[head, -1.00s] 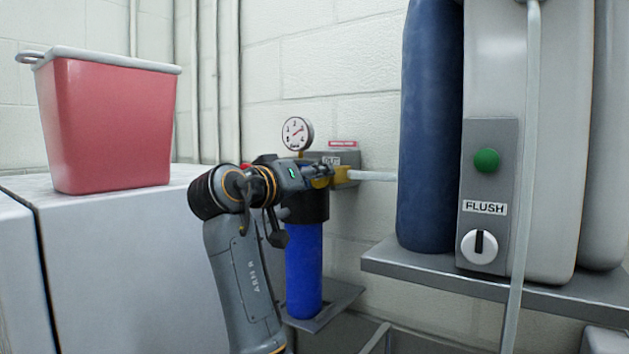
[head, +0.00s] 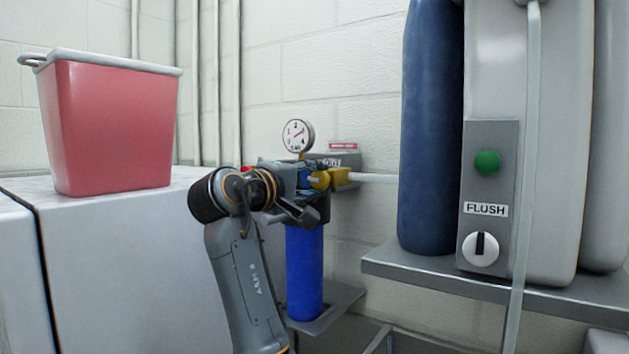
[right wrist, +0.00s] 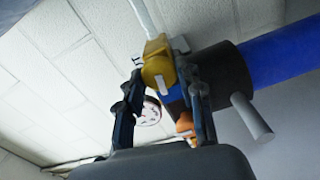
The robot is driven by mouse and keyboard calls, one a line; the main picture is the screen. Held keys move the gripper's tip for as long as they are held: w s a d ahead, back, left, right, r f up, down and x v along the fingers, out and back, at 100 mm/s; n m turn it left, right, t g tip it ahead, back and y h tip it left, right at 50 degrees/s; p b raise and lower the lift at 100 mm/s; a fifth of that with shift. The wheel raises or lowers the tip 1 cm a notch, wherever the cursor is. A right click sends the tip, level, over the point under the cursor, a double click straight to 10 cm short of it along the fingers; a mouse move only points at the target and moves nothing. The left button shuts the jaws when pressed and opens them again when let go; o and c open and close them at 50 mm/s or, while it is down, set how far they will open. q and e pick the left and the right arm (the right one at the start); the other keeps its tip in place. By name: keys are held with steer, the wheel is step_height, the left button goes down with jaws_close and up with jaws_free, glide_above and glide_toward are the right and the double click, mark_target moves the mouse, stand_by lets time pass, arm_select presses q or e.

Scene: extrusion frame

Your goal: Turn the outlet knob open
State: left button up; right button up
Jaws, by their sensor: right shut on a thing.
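The yellow outlet knob (head: 319,180) sits at the head of the blue filter housing (head: 305,262), where a white pipe leaves to the right. A pale mark shows on its face. In the right wrist view the yellow knob (right wrist: 157,72) lies between my finger ends, beside the black filter head (right wrist: 222,80). My right gripper (head: 304,196) reaches in from the left in the head view and is shut on the knob. Its two dark fingers (right wrist: 163,88) also show in the right wrist view. The exact contact is partly hidden. My left gripper is not in view.
A round gauge (head: 297,136) stands just above the filter head, against the wall. A red bin (head: 112,125) sits on a white cabinet (head: 130,265) at left. A dark blue tank (head: 430,130) and a FLUSH panel (head: 487,250) stand on a shelf at right.

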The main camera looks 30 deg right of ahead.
steer(key=shift+n, duration=0.8)
steer(key=o, duration=1.1)
steer(key=shift+a, duration=0.15)
steer(key=v, duration=1.2)
steer(key=shift+f, duration=0.1)
